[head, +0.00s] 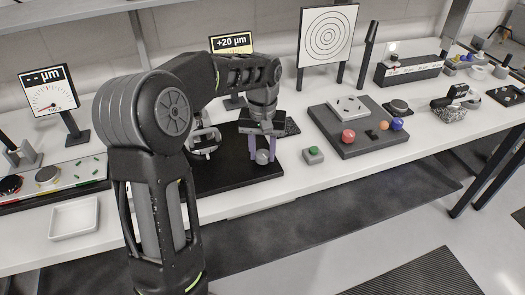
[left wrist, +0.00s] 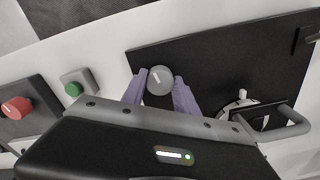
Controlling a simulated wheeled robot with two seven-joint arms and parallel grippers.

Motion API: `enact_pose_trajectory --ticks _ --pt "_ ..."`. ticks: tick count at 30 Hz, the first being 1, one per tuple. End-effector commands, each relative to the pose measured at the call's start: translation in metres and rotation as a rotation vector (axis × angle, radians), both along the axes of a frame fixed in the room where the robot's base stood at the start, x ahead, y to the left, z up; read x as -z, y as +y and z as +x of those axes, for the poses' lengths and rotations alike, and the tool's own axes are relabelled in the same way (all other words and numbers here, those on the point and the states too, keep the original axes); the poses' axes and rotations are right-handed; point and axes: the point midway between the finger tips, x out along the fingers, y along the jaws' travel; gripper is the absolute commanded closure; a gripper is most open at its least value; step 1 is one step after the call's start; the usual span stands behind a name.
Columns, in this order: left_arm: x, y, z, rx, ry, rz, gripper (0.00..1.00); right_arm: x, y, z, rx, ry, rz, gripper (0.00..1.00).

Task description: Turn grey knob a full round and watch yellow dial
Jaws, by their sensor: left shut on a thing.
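The grey knob (head: 262,157) is at the front right of a black plate (head: 230,178) on the bench. In the left wrist view the knob (left wrist: 160,77) is round, with a white line on its face. My left gripper (head: 262,150) comes from above, its purple fingers on either side of the knob and shut on it; the fingers also show in the left wrist view (left wrist: 160,92). The yellow dial (head: 232,44) stands behind my arm and reads "+20 µm"; my arm hides its lower part. My right gripper is in neither view.
A mirror mount with a handle (head: 204,142) stands on the plate, left of the knob. A green button box (head: 313,155) is to the right. A grey board with coloured knobs (head: 350,148) lies further right. A white dial (head: 48,90) and white tray (head: 74,217) are at left.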

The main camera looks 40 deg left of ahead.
Motion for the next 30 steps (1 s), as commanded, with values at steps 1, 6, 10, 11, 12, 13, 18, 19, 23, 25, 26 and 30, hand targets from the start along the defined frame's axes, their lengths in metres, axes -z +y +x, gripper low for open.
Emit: enact_pose_trajectory --ticks 1,6,10,11,12,13,18,19,23,25,26,30 --pt "-0.0005 -0.0001 0.0004 -0.005 -0.001 0.0 1.0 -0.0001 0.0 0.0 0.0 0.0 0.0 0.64" --pt "-0.0006 -0.0001 0.0005 -0.011 -0.001 0.0 1.0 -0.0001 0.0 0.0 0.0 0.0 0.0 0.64" --pt "-0.0006 -0.0001 0.0005 -0.01 -0.001 0.0 1.0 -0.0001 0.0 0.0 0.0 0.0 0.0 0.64" --pt "-0.0006 -0.0001 0.0005 -0.01 -0.001 0.0 1.0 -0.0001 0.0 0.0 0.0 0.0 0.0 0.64" --pt "-0.0006 -0.0001 0.0005 -0.01 -0.001 0.0 1.0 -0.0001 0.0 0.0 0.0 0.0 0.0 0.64" --pt "-0.0006 0.0 0.0004 -0.01 -0.001 0.0 0.63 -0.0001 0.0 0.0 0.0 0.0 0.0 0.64" --pt "-0.0004 0.0 0.0004 -0.009 -0.001 0.0 0.49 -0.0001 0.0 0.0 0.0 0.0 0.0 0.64" --pt "-0.0004 0.0001 0.0003 -0.009 -0.001 0.0 0.47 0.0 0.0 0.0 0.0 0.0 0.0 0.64" --pt "-0.0003 0.0 0.0002 -0.009 -0.001 0.0 0.43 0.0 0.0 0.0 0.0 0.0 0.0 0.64" --pt "-0.0002 0.0 0.0001 -0.009 -0.001 0.0 0.43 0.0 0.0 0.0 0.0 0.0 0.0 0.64" --pt "-0.0002 0.0 0.0001 -0.009 0.0 0.0 0.43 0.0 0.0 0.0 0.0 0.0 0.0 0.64" --pt "-0.003 0.0002 0.0005 -0.009 -0.002 0.0 0.43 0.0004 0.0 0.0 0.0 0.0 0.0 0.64"
